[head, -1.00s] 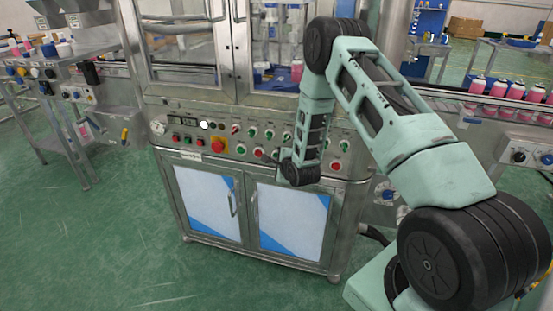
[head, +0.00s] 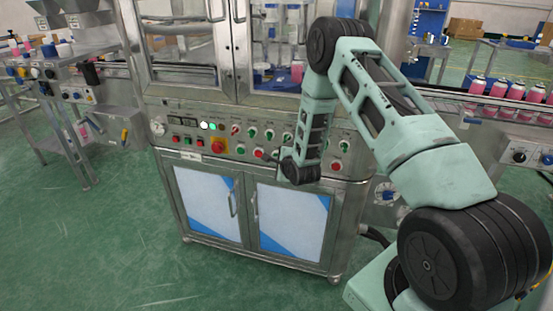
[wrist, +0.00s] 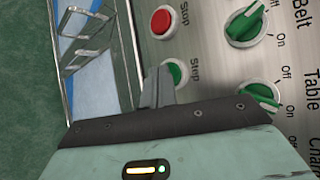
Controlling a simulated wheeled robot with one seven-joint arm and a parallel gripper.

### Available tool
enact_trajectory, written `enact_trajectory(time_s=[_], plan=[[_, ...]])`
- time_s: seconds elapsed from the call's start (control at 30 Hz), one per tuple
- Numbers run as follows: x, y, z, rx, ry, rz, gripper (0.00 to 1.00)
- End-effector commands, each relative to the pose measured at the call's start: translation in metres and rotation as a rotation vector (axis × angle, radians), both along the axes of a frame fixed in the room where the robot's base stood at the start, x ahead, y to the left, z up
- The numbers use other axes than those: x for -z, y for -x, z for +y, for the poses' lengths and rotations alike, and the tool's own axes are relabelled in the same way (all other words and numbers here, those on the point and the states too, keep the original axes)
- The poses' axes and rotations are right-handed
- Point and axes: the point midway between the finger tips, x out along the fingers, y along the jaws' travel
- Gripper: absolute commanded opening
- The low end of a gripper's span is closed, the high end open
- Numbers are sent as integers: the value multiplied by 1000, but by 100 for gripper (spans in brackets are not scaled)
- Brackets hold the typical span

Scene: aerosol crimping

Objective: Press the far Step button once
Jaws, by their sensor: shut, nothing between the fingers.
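A green Step button (wrist: 176,72) sits on the steel panel in the wrist view, under the red Stop button (wrist: 162,21). My gripper (wrist: 158,84) is shut with nothing in it. Its fingertips lie just left of the Step button and overlap its left edge in the picture; I cannot tell whether they touch it. In the head view my wrist hangs in front of the right half of the control panel (head: 232,145), and the Step button there is too small or hidden to make out.
Green rotary switches labelled Belt (wrist: 246,24) and Table (wrist: 262,95) are right of the buttons in the wrist view. A yellow-backed red emergency stop (head: 218,146) is on the panel's left half. Cabinet doors (head: 290,218) with handles are below; green floor is open at left.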

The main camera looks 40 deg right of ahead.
Motion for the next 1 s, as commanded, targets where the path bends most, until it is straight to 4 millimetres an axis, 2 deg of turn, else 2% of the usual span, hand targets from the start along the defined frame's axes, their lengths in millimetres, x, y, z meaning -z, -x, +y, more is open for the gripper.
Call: enact_trajectory(time_s=[0.37, 0.7, 1.0], plan=[[0, 0, -1, 1, 1, -1, 0], [0, 9, 10, 1, -1, -1, 0], [-1, 10, 11, 1, 1, -2, 0]])
